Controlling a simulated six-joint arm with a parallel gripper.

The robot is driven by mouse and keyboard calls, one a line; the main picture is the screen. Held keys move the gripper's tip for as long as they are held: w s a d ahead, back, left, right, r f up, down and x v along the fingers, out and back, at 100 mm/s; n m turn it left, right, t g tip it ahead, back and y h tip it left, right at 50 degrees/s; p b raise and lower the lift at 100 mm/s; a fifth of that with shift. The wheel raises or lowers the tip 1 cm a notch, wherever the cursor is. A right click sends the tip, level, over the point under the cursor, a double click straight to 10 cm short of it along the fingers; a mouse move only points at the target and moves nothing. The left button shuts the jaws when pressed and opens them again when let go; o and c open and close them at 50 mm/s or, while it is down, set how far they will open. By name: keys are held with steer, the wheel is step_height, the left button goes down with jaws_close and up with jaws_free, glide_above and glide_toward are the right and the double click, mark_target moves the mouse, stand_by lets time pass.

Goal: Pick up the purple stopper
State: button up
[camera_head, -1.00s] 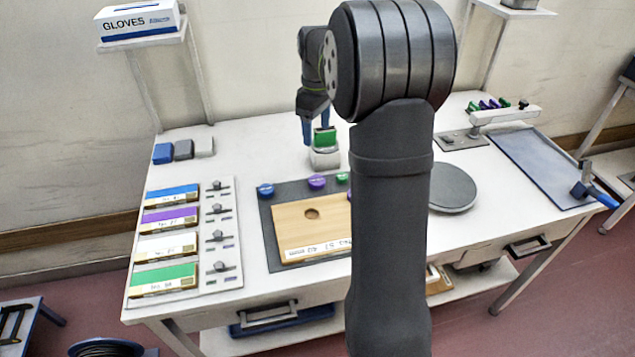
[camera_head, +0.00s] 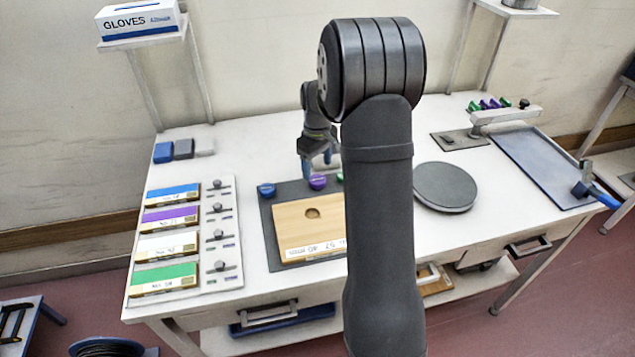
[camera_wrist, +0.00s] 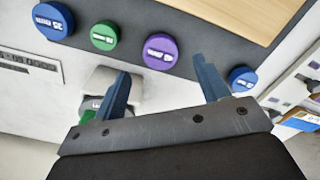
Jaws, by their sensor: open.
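The purple stopper (camera_head: 317,182) is a round cap with a pale label, standing along the back edge of the dark mat. In the wrist view the purple stopper (camera_wrist: 160,51) appears just beyond the fingertips, in line with the gap between them. My gripper (camera_head: 316,167) is open and empty, with its blue fingers pointing down close to the stopper. The fingers also frame the gap in the wrist view (camera_wrist: 162,70). I cannot tell how high the tips are above the stopper.
A blue stopper (camera_head: 266,190) and a green one (camera_wrist: 104,36) flank the purple one; another blue stopper (camera_wrist: 54,20) lies farther along. A wooden board (camera_head: 300,226) lies on the dark mat (camera_head: 272,240). A white block (camera_wrist: 100,82) with green is close to one finger.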

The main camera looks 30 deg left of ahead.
mark_target(317, 179)
step_height(317, 179, down, 5)
steer(key=shift+s+f, duration=0.1)
steer(key=shift+f, duration=0.05)
steer(key=c, duration=1.1)
